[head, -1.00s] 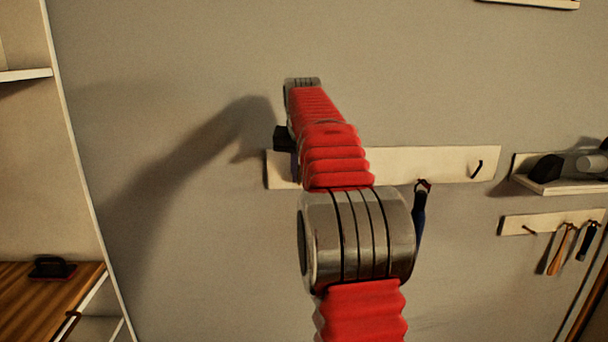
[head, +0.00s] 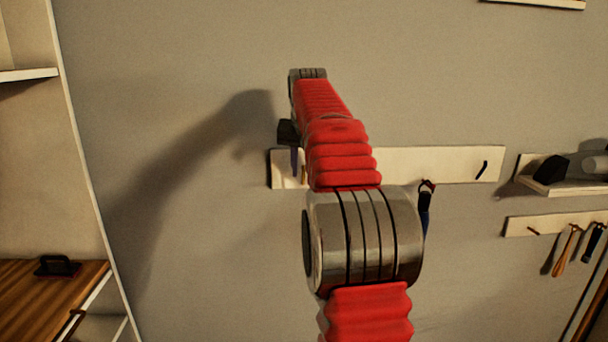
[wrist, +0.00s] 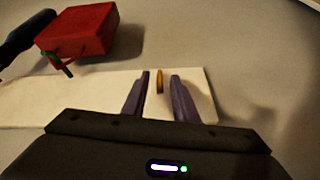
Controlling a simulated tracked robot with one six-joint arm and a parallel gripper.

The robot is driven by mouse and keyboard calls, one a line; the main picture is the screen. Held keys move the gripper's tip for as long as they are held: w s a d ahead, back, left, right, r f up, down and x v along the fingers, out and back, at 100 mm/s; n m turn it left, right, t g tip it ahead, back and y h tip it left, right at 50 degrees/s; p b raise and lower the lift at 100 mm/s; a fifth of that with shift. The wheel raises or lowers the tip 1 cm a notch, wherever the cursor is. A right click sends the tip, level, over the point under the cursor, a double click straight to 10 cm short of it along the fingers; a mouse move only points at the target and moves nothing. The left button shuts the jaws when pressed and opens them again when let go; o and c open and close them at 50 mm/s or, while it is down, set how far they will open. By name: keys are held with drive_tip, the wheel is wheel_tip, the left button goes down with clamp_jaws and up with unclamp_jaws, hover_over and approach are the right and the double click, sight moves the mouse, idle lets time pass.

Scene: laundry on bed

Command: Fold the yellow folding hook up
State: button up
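The yellow folding hook (wrist: 160,81) is on a pale board (wrist: 60,97) on the wall. In the wrist view it stands between the two purple fingers of my gripper (wrist: 160,75), with a narrow gap on each side. The fingers are apart and not closed on it. In the head view my gripper (head: 298,162) is at the left end of the board (head: 430,165), and my arm hides most of the hook. Whether the hook is folded up or down is hard to tell.
A red block-shaped item (wrist: 78,30) with a dark handle hangs from a green hook (wrist: 62,65) near the gripper. A black hook (head: 482,170) is at the board's right end. A shelf (head: 560,185) and a tool rack (head: 550,222) are further right.

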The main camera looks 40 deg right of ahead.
drive_tip(key=v, duration=1.1)
drive_tip(key=shift+s, duration=0.2)
drive_tip(key=shift+r, duration=0.15)
drive_tip(key=a+f+n, duration=0.2)
drive_tip(key=a+f, duration=0.3)
drive_tip(key=f, duration=0.7)
drive_tip(key=s+a+f+n+y, duration=0.1)
drive_tip(key=s+a+f+n, duration=0.1)
drive_tip(key=s+a+f, duration=0.3)
drive_tip(key=s+a+f+n+y, duration=0.1)
drive_tip(key=s+a+f, duration=0.4)
drive_tip(key=s+a, duration=0.7)
drive_tip(key=s+a+f+n+t+y, duration=0.1)
drive_tip(key=s+a+f+n, duration=0.3)
drive_tip(key=s+a, duration=0.5)
drive_tip(key=a+f, duration=0.1)
drive_tip(key=a, duration=0.2)
drive_tip(key=shift+f, duration=0.4)
